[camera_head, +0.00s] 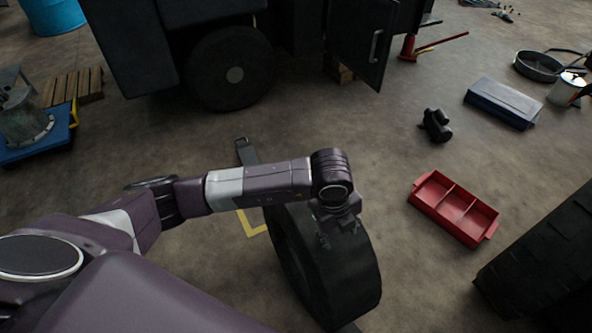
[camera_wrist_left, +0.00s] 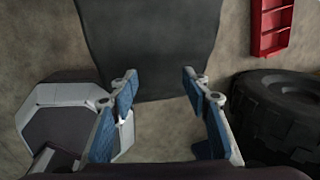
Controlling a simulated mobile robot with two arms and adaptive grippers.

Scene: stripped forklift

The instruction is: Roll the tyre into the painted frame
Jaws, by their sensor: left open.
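A black tyre (camera_head: 345,270) stands upright on the floor, with part of it hidden behind my left arm. A yellow painted line, part of the painted frame (camera_head: 256,231), shows on the floor just left of the tyre; my arm and the tyre hide the rest. My left gripper (camera_head: 341,222) is over the top of the tyre, pointing down. In the left wrist view, the left gripper (camera_wrist_left: 160,82) is open with blue-padded fingers apart, and the dark tyre tread (camera_wrist_left: 150,40) lies beyond and between them. I cannot tell whether they touch it. My right gripper is not in view.
A red divided tray (camera_head: 455,208) and a larger treaded tyre (camera_head: 545,270) are to the right. A small black part (camera_head: 435,125) and a blue-grey case (camera_head: 503,103) lie farther back. The dark forklift, with its wheel (camera_head: 230,70), stands at the back.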

